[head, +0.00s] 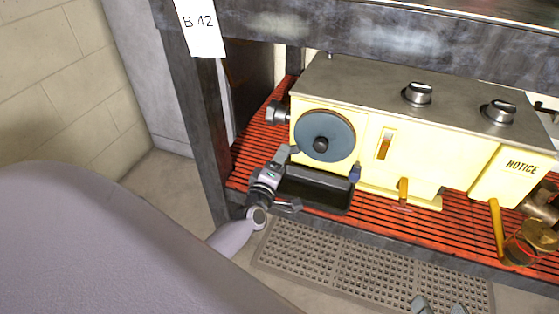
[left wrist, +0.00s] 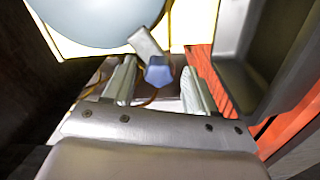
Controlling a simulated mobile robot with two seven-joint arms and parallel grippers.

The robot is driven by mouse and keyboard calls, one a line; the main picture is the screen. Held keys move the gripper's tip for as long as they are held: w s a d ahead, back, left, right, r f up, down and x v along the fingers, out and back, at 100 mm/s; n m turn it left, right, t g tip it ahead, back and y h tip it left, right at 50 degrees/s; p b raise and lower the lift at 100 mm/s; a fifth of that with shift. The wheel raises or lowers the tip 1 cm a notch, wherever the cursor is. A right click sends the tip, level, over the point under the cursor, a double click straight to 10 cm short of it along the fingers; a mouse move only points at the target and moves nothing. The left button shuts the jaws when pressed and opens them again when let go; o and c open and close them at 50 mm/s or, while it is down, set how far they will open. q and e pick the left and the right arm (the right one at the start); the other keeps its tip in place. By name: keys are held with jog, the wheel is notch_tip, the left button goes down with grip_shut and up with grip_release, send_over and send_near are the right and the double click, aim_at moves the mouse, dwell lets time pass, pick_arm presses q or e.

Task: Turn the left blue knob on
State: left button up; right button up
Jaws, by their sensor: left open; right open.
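The yellow machine (head: 440,150) stands on a red slatted shelf, with a blue-grey disc (head: 325,135) on its front. In the left wrist view a blue knob (left wrist: 158,72) on a silver lever lies between the fingers of my open left gripper (left wrist: 155,90), with gaps on both sides. In the head view my left gripper (head: 285,180) is at the machine's lower left and hides most of the area around this knob. Another blue knob (head: 354,172) is right of and below the disc. My right gripper (head: 439,306) is open and empty at the bottom edge.
A black tray (head: 315,195) sits just right of my left gripper. A dark metal post (head: 205,130) stands to its left, and a metal beam (head: 370,38) crosses above. The red shelf (head: 385,222) runs along the front, above a perforated floor mat (head: 350,262).

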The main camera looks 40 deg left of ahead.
pick_arm(q)
jog(key=shift+s+d, duration=0.1)
jog(key=shift+s, duration=0.35)
jog(key=p+v, duration=0.2)
jog(key=v, duration=0.4)
pick_arm(e)
jog(key=shift+s+d+h, duration=0.1)
jog(key=shift+d+h, duration=0.15)
jog(key=shift+h, duration=0.05)
pick_arm(q)
jog(key=shift+s, duration=0.1)
pick_arm(e)
jog(key=shift+r, duration=0.1)
